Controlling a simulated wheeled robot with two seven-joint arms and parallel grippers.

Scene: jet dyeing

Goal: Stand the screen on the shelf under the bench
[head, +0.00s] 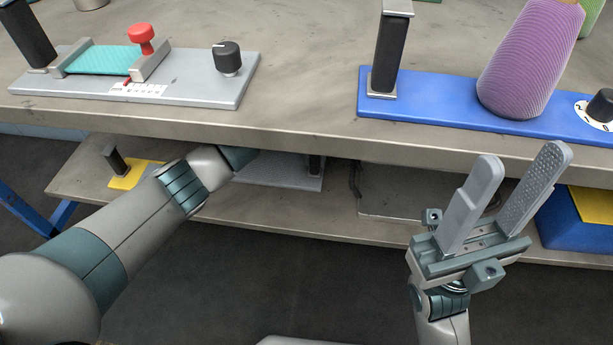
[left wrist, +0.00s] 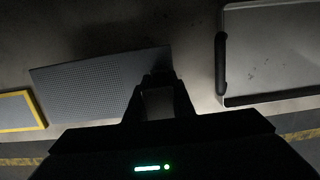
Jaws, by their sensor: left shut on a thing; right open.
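The screen (head: 285,172), a flat grey panel with a dark upright post at its right end, is under the bench, at the shelf (head: 230,207). In the left wrist view the screen (left wrist: 100,84) shows a finely dotted face. My left gripper (left wrist: 157,84) is shut at its right end, apparently on the post. In the head view the bench top hides my left gripper. I cannot tell whether the screen touches the shelf. My right gripper (head: 525,166) is open and empty, in front of the bench edge.
A yellow panel (head: 130,176) with a black post is left on the shelf; it also shows in the left wrist view (left wrist: 18,111). Right of the screen lies a grey panel (head: 392,198) with a dark handle. A blue box (head: 575,225) stands further right. The bench edge (head: 290,138) overhangs my left arm.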

